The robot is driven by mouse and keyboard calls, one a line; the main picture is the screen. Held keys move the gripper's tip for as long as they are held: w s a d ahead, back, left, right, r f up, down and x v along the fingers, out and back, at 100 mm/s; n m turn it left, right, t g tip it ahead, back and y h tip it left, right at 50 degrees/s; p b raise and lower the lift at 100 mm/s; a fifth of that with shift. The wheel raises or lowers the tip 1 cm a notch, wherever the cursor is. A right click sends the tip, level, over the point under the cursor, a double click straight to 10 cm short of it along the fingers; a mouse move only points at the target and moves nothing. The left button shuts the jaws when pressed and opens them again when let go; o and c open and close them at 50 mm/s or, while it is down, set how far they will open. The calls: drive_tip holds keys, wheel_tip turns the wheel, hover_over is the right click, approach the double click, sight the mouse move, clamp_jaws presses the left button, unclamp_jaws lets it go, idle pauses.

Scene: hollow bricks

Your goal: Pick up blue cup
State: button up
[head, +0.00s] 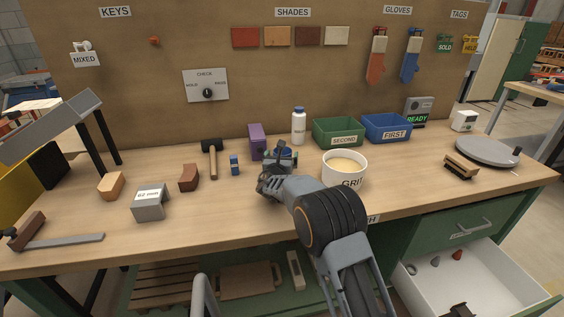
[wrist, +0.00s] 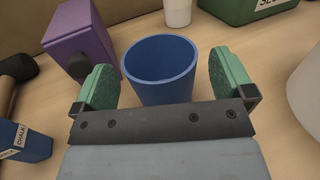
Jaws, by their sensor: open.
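The blue cup (wrist: 160,72) stands upright on the wooden bench, its open rim facing up in the wrist view. My gripper (wrist: 164,85) is open, with one green-padded finger on each side of the cup's near part. In the head view my gripper (head: 272,183) is low over the bench and hides most of the cup. Only a bit of blue shows behind it.
A purple block (wrist: 80,42) stands close left of the cup, and it also shows in the head view (head: 257,141). A blue chalk box (head: 234,165) and a mallet (head: 212,157) are further left. A white GRIT bucket (head: 344,172) is close on the right. Green (head: 338,131) and blue (head: 387,127) bins stand behind.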

drive_tip(key=shift+c, duration=0.2)
drive_tip(key=c, duration=1.1)
drive_tip(key=shift+o, duration=0.2)
drive_tip(key=shift+r, duration=0.15)
